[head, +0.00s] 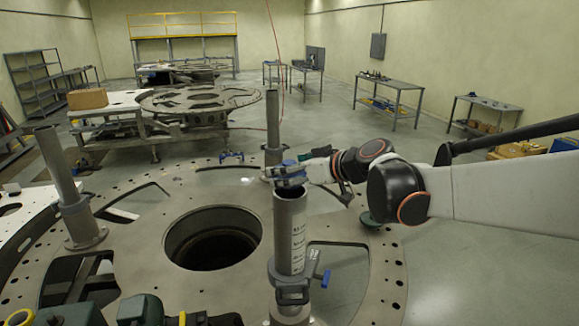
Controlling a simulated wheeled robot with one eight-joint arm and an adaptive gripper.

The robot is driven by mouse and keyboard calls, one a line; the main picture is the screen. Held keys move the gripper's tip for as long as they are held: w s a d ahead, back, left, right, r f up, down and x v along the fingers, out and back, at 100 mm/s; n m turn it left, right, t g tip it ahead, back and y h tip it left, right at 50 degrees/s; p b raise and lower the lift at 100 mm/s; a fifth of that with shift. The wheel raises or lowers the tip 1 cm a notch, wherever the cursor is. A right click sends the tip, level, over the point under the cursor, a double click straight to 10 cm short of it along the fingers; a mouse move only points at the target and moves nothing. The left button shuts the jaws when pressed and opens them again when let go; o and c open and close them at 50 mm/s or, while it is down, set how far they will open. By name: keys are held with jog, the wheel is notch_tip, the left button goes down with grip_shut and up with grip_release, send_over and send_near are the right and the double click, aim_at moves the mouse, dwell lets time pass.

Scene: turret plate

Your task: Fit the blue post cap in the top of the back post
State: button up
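The back post (273,128) is a grey upright tube standing on the far side of the round plate. No blue cap shows on its top. My gripper (290,174) reaches in from the right, low in front of the back post's base and just above the top of the near post (290,230) in the picture. Blue shapes (288,172) show at the gripper's end. I cannot tell whether these are the blue post cap, gripper parts or a clamp behind. The fingers are too small and overlapped to tell open from shut.
The round plate (210,190) has a large dark central hole (212,238) and several cut-outs. A left post (58,165) leans in the picture. A small blue item (231,156) sits near the plate's far edge.

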jog(key=shift+s+f+b, duration=0.1)
jog(key=shift+f+b, duration=0.65)
jog(key=shift+f, duration=0.7)
jog(key=shift+f+b, duration=0.6)
jog(key=shift+b, duration=0.05)
dwell(0.7)
jog(key=o, duration=0.9)
jog(key=shift+d, duration=0.1)
jog(key=p+v, duration=0.3)
jog(key=v, duration=0.8)
jog(key=shift+r+p, duration=0.1)
jog(key=shift+p, duration=0.25)
